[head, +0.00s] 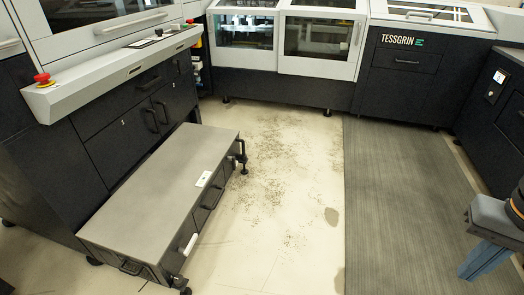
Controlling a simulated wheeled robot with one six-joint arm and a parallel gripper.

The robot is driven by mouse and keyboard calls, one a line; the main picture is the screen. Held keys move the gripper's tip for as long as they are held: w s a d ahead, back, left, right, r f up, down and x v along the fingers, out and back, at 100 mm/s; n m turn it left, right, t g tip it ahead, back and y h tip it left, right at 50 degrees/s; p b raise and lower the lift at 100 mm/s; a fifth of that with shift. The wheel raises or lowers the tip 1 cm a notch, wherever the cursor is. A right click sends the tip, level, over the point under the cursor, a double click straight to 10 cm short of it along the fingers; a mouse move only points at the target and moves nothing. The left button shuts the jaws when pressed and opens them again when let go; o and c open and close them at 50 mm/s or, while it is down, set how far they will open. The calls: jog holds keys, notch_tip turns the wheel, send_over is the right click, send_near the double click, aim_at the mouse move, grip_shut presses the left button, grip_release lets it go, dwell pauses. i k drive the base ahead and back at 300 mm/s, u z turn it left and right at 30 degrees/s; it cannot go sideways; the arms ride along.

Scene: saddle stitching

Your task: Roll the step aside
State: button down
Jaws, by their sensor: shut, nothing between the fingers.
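The step (150,205) is a long, low unit with a flat grey top and dark sides, at the left of the head view. It stands lengthwise along the front of the dark machine on the left. Its right side has dark handles (212,196) and a white grip (188,244). A small white label (203,179) is on its top near the right edge. Dark feet or casters (185,291) show at its corners; whether they touch the floor is hard to tell.
The left machine (130,130) has a red emergency button (43,79). Windowed machines (290,45) line the back, and a dark cabinet (497,105) stands at right. The pale floor (270,200), speckled with debris, and the grey mat (400,200) are otherwise open.

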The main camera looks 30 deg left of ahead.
aim_at(146, 221)
jog(key=u, duration=1.2)
jog(key=i, duration=2.65)
jog(key=u, duration=0.5)
